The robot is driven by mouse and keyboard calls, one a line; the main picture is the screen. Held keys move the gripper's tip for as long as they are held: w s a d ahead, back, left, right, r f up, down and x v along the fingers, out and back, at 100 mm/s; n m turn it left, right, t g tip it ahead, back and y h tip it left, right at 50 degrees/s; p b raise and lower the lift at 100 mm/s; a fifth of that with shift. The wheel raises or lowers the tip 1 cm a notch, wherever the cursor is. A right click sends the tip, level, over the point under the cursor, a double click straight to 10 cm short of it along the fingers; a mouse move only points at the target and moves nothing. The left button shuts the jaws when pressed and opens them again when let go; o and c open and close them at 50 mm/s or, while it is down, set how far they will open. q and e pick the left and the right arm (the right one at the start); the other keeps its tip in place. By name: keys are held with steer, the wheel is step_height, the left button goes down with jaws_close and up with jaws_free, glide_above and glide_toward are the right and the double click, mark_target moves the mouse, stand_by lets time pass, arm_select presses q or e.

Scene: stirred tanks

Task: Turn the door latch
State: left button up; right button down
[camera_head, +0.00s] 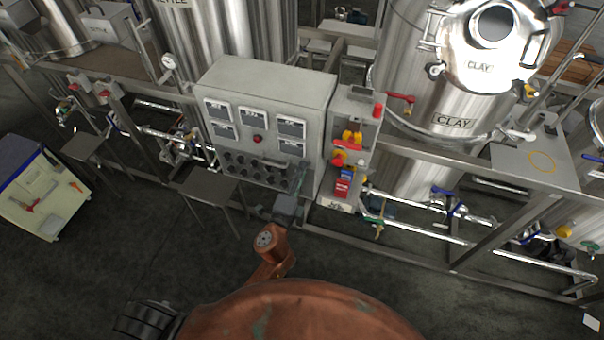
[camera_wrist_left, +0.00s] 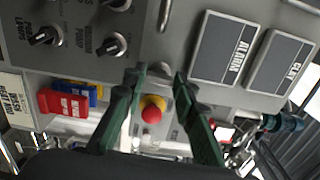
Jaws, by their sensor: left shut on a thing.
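The grey control cabinet (camera_head: 265,85) stands in the middle of the head view, its door face carrying displays and several black knobs. My left gripper (camera_head: 301,172) reaches up to the right edge of this door, between the displays and the knobs. In the left wrist view its two dark green fingers (camera_wrist_left: 157,76) meet the door edge and are shut on the door latch with a gap between them. A red and yellow stop button (camera_wrist_left: 152,108) shows between the fingers, on the side box beyond. My right gripper is out of view.
The side box (camera_head: 352,130) with coloured switches stands close to the right of the cabinet. Steel tanks (camera_head: 415,70), pipes and frame rails lie to the right. A small table (camera_head: 205,187) stands to the left, and a tool cart (camera_head: 40,185) at the far left.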

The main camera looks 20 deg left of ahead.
arm_select(q)
steer(key=shift+n, duration=0.5)
steer(key=o, duration=1.1)
steer(key=s, duration=1.2)
steer(key=shift+a, duration=0.2)
